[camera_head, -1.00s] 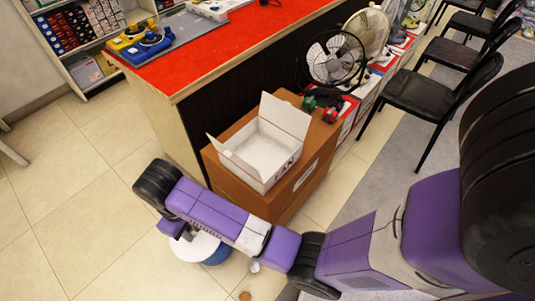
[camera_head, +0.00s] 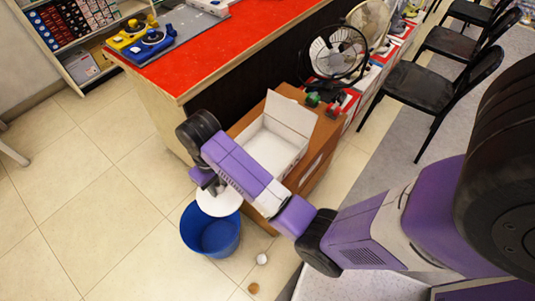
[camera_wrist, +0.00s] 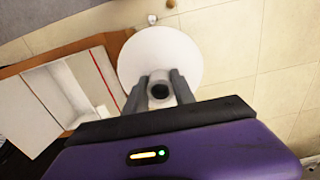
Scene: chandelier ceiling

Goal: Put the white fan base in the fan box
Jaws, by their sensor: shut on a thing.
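The white fan base (camera_head: 219,203) is a round white disc in my gripper, above the blue bucket's rim. In the wrist view its disc (camera_wrist: 160,56) fills the upper middle, with a short post held between the two fingers of my gripper (camera_wrist: 160,92). The gripper also shows in the head view (camera_head: 211,187), partly hidden by my wrist. The open white fan box (camera_head: 272,150) sits on a brown carton (camera_head: 315,165), partly hidden by my arm. In the wrist view the fan box (camera_wrist: 52,103) lies left of the fan base, apart from it.
A blue bucket (camera_head: 212,238) stands on the tiles below the gripper. A red-topped counter (camera_head: 215,55) stands behind the carton. Fans (camera_head: 338,55), coloured items and black chairs (camera_head: 425,90) are at right. The left floor is clear.

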